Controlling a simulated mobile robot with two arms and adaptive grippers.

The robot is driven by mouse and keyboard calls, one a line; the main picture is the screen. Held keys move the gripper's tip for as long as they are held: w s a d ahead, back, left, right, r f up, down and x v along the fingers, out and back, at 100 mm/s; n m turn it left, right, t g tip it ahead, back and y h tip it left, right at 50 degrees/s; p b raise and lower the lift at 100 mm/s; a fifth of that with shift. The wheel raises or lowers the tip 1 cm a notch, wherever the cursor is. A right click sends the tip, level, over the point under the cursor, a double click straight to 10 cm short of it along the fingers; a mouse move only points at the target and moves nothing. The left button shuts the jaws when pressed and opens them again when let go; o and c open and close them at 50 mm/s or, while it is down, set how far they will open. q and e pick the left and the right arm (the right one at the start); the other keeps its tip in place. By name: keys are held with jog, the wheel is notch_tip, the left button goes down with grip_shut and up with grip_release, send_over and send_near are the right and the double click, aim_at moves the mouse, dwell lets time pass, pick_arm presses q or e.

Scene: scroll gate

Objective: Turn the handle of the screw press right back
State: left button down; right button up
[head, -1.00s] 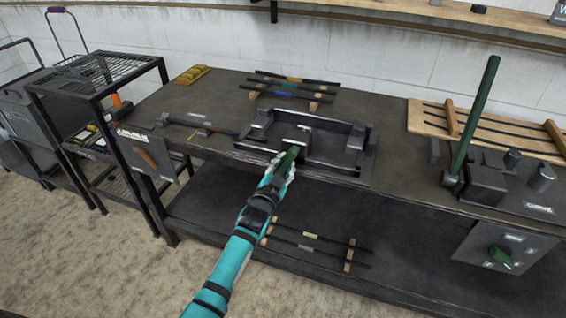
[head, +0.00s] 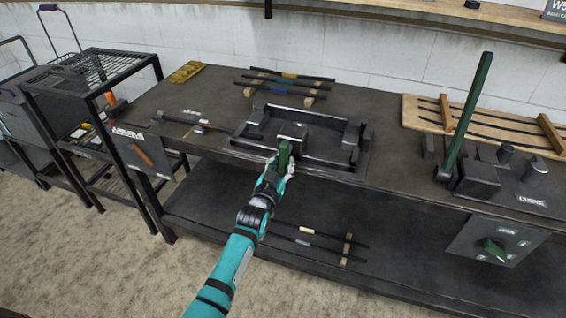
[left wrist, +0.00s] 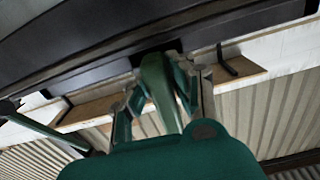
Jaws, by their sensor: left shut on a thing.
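The screw press (head: 322,160) is a low dark metal frame at the front edge of the workbench. Its green handle (head: 284,150) sticks up at the press's front. My left gripper (head: 279,165) is shut on the handle, with the teal arm reaching in from below. In the left wrist view the green handle (left wrist: 158,85) lies between the two fingers (left wrist: 160,100), under the dark bench edge. The fingers hide part of the handle in the head view. My right gripper is not in view.
A tall green lever (head: 470,110) on a block stands at the right of the workbench (head: 400,175). A panel with a green knob (head: 494,250) hangs below it. Racks of dark rods lie behind the press and on the lower shelf. A black wire cart (head: 95,75) stands left.

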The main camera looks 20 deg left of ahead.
pick_arm(q)
jog(key=shift+s+f, duration=0.1)
jog(key=shift+f, duration=0.1)
jog(key=c, duration=1.2)
grip_release()
jog(key=shift+r, duration=0.15)
jog(key=shift+o, duration=0.2)
jog(key=s, duration=1.2)
jog(key=shift+a, duration=0.15)
